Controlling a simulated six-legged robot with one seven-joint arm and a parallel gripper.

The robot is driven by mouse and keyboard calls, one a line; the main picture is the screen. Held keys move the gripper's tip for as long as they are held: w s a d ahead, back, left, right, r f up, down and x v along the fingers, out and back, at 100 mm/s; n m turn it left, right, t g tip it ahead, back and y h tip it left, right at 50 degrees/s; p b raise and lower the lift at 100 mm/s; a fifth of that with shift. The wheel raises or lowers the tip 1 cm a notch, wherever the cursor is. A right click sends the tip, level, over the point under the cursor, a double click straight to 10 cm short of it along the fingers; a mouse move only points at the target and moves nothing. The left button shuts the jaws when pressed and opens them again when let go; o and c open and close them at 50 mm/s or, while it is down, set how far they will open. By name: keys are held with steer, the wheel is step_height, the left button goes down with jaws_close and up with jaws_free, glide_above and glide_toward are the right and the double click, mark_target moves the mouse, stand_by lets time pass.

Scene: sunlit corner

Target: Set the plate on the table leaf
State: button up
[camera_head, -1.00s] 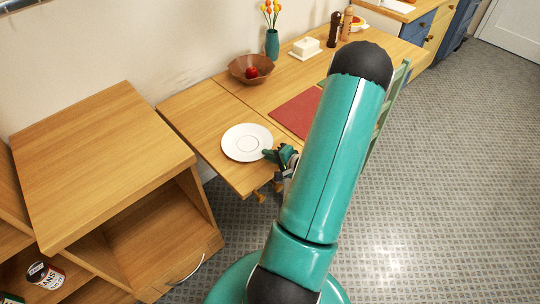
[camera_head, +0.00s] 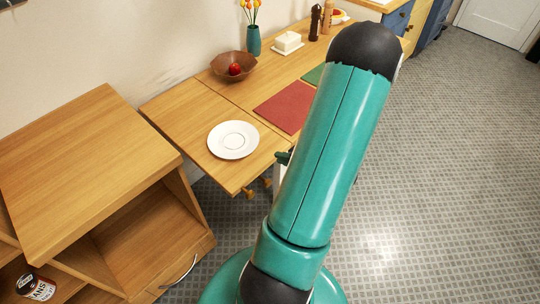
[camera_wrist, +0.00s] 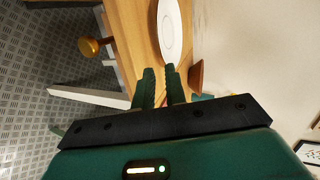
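The white plate (camera_head: 233,140) lies flat on the wooden table leaf (camera_head: 180,108), the near left end of the long table. In the wrist view the plate (camera_wrist: 170,28) lies just beyond my fingertips, on the leaf (camera_wrist: 130,28). My gripper (camera_wrist: 160,72) is open, with a gap between its two green fingers and nothing in it. In the head view only a bit of my gripper (camera_head: 283,158) shows, to the right of the plate and apart from it; my arm hides the rest.
A brown bowl (camera_head: 234,67) with a red apple stands behind the plate. A red placemat (camera_head: 285,106), teal vase (camera_head: 253,41) and butter dish (camera_head: 288,43) are farther along. A wooden cabinet (camera_head: 85,165) stands at left. Open floor (camera_head: 440,180) lies to the right.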

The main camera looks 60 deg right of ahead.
steer(key=shift+s, duration=0.15)
steer(key=shift+r, duration=0.1)
steer(key=w+a+r+n+g+y, duration=0.35)
steer(key=w+a+r+n, duration=0.2)
steer(key=a, duration=0.35)
steer(key=w+a+r+n+g+y, duration=0.3)
steer(key=w+a+r+n+y, duration=0.15)
steer(key=w+a+r, duration=0.4)
steer(key=s+a+r+n+g+h, duration=0.1)
steer(key=s+a+r+n+h, duration=0.1)
steer(key=a+r, duration=0.5)
steer(key=s+a+r+n+h, duration=0.3)
steer(key=a+r+n, duration=0.3)
steer(key=a, duration=0.7)
steer(key=shift+r+n+g+h, duration=0.4)
steer(key=shift+r+h, duration=0.15)
steer(key=shift+h, duration=0.35)
